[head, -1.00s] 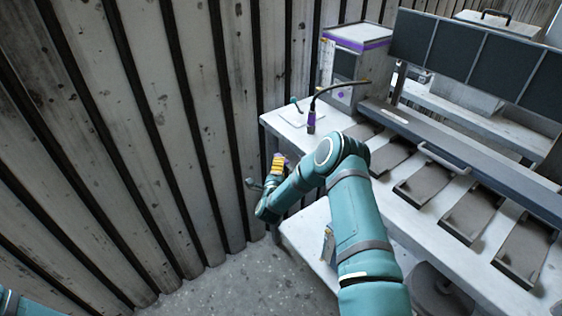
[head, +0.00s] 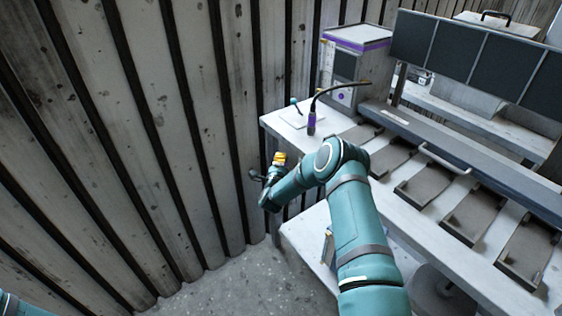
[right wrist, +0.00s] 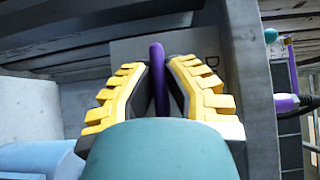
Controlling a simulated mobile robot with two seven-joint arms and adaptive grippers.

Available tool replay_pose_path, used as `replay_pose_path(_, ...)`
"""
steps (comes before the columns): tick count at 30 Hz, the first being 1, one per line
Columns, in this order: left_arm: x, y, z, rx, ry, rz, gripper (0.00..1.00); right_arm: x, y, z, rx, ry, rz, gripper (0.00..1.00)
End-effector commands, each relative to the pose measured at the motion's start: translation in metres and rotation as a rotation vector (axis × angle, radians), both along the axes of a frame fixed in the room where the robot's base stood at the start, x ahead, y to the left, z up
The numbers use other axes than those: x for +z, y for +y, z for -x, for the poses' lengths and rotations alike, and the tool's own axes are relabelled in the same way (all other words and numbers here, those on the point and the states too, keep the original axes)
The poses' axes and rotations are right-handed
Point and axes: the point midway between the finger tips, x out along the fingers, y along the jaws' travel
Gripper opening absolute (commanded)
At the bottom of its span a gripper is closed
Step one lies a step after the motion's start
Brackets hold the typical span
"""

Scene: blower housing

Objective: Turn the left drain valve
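A purple handle (right wrist: 158,75), which I take for the drain valve's, stands upright between the fingers of my right gripper (right wrist: 159,62) in the right wrist view. The yellow-backed fingers are closed in, with their dark pads against its sides near the tips. Its lower end is hidden behind my wrist. In the head view my right gripper (head: 279,158) is beside the left end of the workbench, below its top. The valve is hidden there. My left gripper is out of view; only a bit of that arm shows at the lower left.
The white workbench (head: 275,124) carries a purple-handled tool (head: 311,122) with a dark cable, a grey cabinet (head: 352,70) and several dark trays (head: 425,186). A corrugated wall (head: 150,120) stands close on the left. Some floor (head: 230,285) is clear between wall and bench.

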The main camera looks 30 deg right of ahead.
Motion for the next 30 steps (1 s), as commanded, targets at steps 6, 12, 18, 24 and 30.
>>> replay_pose_path(6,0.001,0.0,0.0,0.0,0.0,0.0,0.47,0.001,0.0,0.0,0.0,0.005,0.001,0.0)
replay_pose_path(12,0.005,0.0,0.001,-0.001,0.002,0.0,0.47,0.003,0.0,-0.001,0.0,0.061,0.006,0.0)
replay_pose_path(18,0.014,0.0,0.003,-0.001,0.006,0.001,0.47,0.005,0.0,-0.001,0.0,0.189,0.016,0.0)
replay_pose_path(24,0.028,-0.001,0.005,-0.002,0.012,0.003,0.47,0.006,0.0,-0.001,0.001,0.37,0.03,0.0)
replay_pose_path(30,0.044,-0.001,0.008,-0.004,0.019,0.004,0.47,0.006,0.0,-0.002,0.001,0.559,0.045,0.0)
